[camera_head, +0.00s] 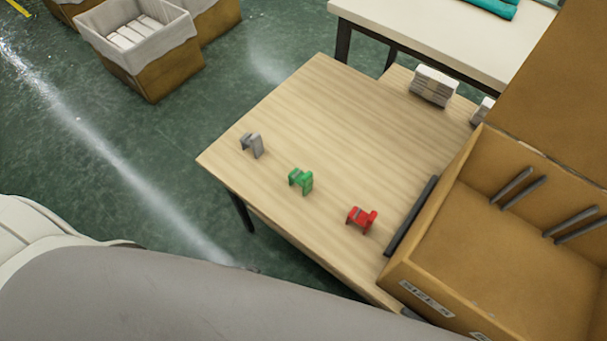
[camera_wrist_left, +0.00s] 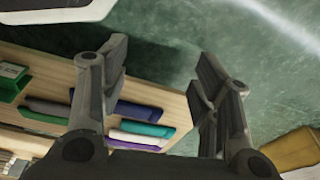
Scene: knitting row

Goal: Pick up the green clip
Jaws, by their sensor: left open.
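The green clip (camera_head: 300,181) stands on the wooden table (camera_head: 325,110) in the head view, between a grey clip (camera_head: 252,145) and a red clip (camera_head: 361,219). My left gripper (camera_wrist_left: 160,72) shows in the left wrist view, open, with nothing between its fingers. Green floor and the edge of a wooden surface lie beyond the fingers. The green clip cannot be made out in that view. Neither gripper shows in the head view, where a large grey arm part of mine crosses the bottom.
A brown open box (camera_head: 480,240) with dark bars stands at the table's right. A white stack (camera_head: 434,86) sits at the back. Lined bins (camera_head: 150,75) stand on the floor. The wrist view shows several coloured, flat items (camera_wrist_left: 145,128) on a wooden surface.

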